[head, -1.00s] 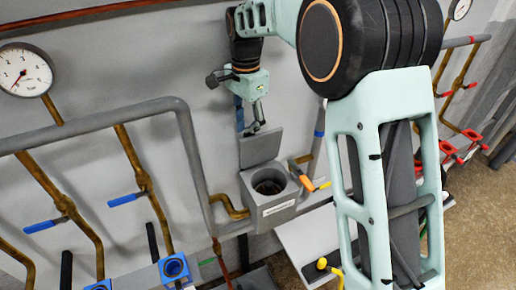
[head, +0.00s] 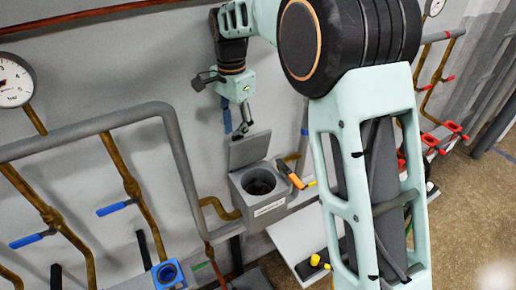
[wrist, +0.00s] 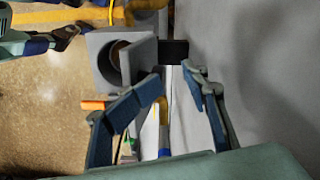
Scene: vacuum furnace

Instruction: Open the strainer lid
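The strainer is a grey box (head: 285,196) with a round dark opening (head: 260,186) on top. Its flat grey lid (head: 249,150) stands raised on the wall side, and the opening is uncovered. In the wrist view the lid (wrist: 139,62) stands out from the box (wrist: 100,58) beside the round opening. My gripper (head: 234,128) is just above the lid's top edge in the head view. In the wrist view my gripper (wrist: 173,76) has its blue fingers apart with nothing held; the left fingertip is near the lid's edge. I cannot tell whether it touches.
An orange-handled tool (head: 291,174) is beside the strainer. A grey pipe (head: 178,150) and brass pipes with blue levers (head: 116,208) run along the wall at left. A blue-rimmed fitting (head: 169,273) is at the lower left. Red valve handles (head: 452,130) are at the right.

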